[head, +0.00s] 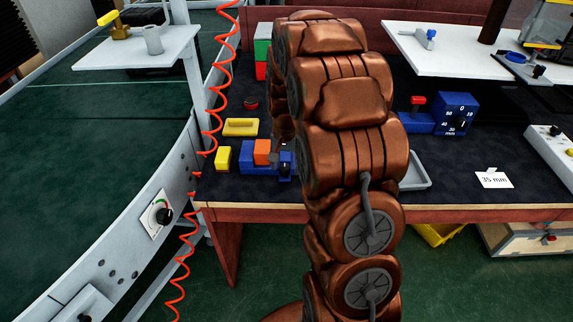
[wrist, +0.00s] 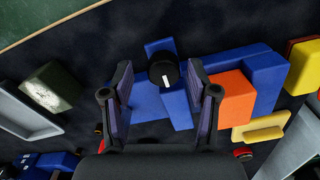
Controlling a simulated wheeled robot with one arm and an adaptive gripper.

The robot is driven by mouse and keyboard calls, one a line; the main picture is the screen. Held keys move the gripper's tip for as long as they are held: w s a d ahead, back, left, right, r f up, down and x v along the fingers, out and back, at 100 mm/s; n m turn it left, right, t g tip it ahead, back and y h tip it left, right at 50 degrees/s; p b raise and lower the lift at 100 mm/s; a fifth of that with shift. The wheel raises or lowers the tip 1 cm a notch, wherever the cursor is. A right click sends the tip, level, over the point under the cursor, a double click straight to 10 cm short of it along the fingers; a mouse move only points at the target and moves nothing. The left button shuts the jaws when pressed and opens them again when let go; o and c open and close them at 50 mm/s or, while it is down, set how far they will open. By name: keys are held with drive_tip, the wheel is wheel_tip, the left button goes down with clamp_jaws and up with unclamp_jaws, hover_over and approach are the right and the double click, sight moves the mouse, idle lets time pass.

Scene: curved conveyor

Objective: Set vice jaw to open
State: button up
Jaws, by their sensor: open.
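The blue vice (head: 250,168) sits on the dark bench top left of my arm, with an orange block (head: 262,152) standing in it. In the wrist view the vice (wrist: 268,72) shows with the orange block (wrist: 235,97) beside a blue part. A round black knob (wrist: 163,75) with a white mark is at the vice's near end. My gripper (wrist: 160,68) is open, with one finger on each side of the knob in the picture. I cannot tell whether the fingers touch it. In the head view my arm hides most of the gripper.
A yellow block (head: 222,158) and a yellow handle-shaped piece (head: 241,127) lie near the vice. A grey tray (head: 416,174) is right of my arm. A red coiled hose (head: 211,115) hangs at the bench's left.

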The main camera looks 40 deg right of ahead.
wheel_tip(320, 180, up, 12)
idle(0.5)
drive_tip(key=shift+f, duration=0.1)
